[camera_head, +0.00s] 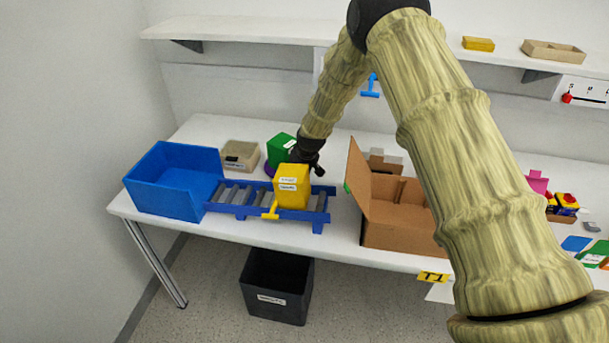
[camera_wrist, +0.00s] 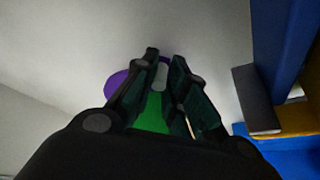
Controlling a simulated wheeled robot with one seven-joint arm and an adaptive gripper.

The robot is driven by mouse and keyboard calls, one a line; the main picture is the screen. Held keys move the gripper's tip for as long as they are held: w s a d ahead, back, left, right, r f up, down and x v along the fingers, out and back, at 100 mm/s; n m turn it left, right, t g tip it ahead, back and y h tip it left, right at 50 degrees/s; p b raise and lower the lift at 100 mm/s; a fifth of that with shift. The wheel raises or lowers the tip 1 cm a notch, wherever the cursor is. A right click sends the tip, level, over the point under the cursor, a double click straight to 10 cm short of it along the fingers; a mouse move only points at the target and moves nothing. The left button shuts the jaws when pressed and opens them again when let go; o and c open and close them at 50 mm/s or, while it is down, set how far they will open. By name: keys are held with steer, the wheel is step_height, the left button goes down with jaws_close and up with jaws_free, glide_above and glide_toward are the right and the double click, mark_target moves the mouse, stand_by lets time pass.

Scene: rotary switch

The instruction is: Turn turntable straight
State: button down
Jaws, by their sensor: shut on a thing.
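A green box (camera_head: 280,150) with a white label stands at the back of the table, behind the conveyor. A purple disc, which looks like the turntable (camera_head: 269,171), shows at its foot, mostly hidden. My gripper (camera_head: 317,168) is at the right side of the green box. In the wrist view my gripper (camera_wrist: 162,70) has its fingers close together, with the green box (camera_wrist: 153,118) between them. A small pale patch shows between the fingertips. The purple turntable (camera_wrist: 117,84) sticks out to the left of the fingers. The exact contact is hidden in the head view.
A yellow box (camera_head: 292,190) stands on the blue roller conveyor (camera_head: 320,215) in front of my gripper. A blue bin (camera_head: 165,180) is at the left and a beige container (camera_head: 240,155) behind it. An open cardboard box (camera_head: 395,225) is at the right. A shelf (camera_head: 250,30) runs above.

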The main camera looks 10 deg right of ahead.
steer(key=shift+w+a+r, duration=0.1)
steer(key=shift+a+r, duration=0.1)
steer(key=shift+a, duration=0.45)
steer(key=shift+w+r+b, duration=0.1)
steer(key=shift+r+b, duration=0.05)
steer(key=shift+b, duration=0.15)
steer(key=c, duration=1.7)
jaws_free()
steer(key=shift+a, duration=0.1)
steer(key=shift+o, duration=1.2)
steer(key=shift+f, duration=0.25)
steer(key=v, duration=1.2)
